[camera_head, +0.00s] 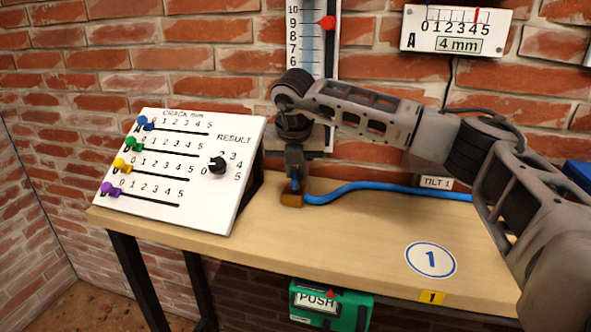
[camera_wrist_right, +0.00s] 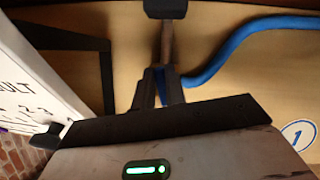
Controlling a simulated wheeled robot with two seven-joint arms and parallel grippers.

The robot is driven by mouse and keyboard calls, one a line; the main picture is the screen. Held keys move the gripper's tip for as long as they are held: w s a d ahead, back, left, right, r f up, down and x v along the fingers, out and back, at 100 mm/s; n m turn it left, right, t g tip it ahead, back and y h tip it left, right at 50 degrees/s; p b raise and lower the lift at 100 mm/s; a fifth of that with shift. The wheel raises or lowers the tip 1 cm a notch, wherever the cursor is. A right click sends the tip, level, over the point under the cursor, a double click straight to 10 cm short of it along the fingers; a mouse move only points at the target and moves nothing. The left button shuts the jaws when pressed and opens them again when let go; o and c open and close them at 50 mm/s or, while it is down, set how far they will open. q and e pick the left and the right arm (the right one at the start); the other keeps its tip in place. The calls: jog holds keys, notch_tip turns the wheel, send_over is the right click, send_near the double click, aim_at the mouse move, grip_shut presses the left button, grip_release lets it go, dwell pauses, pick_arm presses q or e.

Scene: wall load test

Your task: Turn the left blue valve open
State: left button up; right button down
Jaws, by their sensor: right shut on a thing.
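The left blue valve (camera_head: 296,186) is mostly hidden behind my right gripper (camera_head: 294,178). Only a little blue shows at the fingertips, just above a brass fitting (camera_head: 291,200) at the left end of a blue hose (camera_head: 375,187). My right gripper points down and is shut on the valve. In the right wrist view a blue sliver of the valve (camera_wrist_right: 160,80) shows between the fingers, with the brown fitting (camera_wrist_right: 167,42) beyond. How far the valve is turned cannot be told. My left gripper is out of view.
A white slanted panel (camera_head: 225,202) with coloured sliders and a black knob stands left on the wooden table (camera_head: 330,235). A scale (camera_head: 311,40) stands behind the gripper. A green PUSH box (camera_head: 330,308) hangs below the front edge. The table's front middle is clear.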

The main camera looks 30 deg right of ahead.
jog(key=n+y, duration=0.1)
jog(key=n, duration=0.2)
jog(key=shift+a+n+t, duration=0.1)
jog(key=shift+n+t, duration=0.2)
jog(key=shift+n, duration=0.1)
jog(key=n+y+p, duration=0.1)
jog(key=n+y, duration=0.1)
jog(key=n, duration=0.2)
jog(key=shift+a+r+n, duration=0.1)
jog(key=shift+a+n, duration=0.05)
jog(key=shift+n, duration=0.15)
jog(key=n+y+p, duration=0.1)
jog(key=n, duration=0.2)
jog(key=shift+a, duration=0.15)
pick_arm(q)
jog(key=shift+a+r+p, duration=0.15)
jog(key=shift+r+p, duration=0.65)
jog(key=shift+p, duration=0.2)
pick_arm(e)
jog(key=shift+a+n+g+y, duration=0.1)
jog(key=shift+n+g+y, duration=0.45)
jog(key=shift+n, duration=1.25)
